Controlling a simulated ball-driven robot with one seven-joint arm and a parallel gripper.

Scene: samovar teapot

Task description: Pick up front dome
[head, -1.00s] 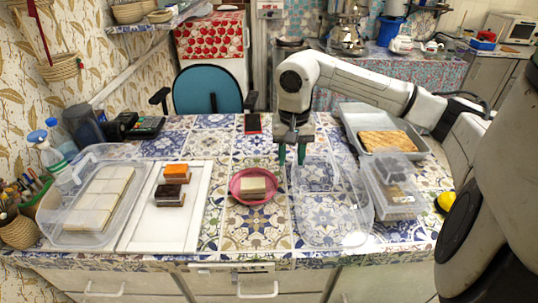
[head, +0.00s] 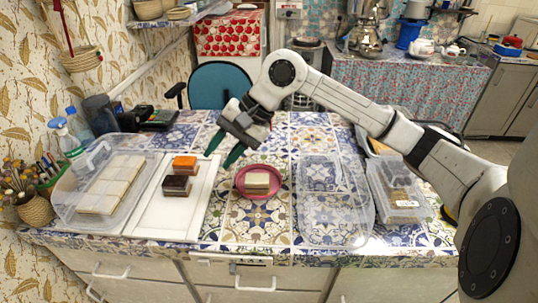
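Two small cakes stand on a white board: an orange-topped one (head: 184,162) at the back and a dark brown one (head: 177,184) in front of it, nearer me. No thing is plainly a dome; the dark brown one is the front one of the pair. My gripper (head: 217,160) has two green fingers, spread apart with nothing between them. It is tilted, pointing down and left, above the table to the right of the orange-topped cake. It appears apart from both cakes. Neither cake is hidden by it.
The white board (head: 158,222) has bare room in front. A clear box with pale blocks (head: 105,185) stands left. Clear containers (head: 333,215) stand farther right.

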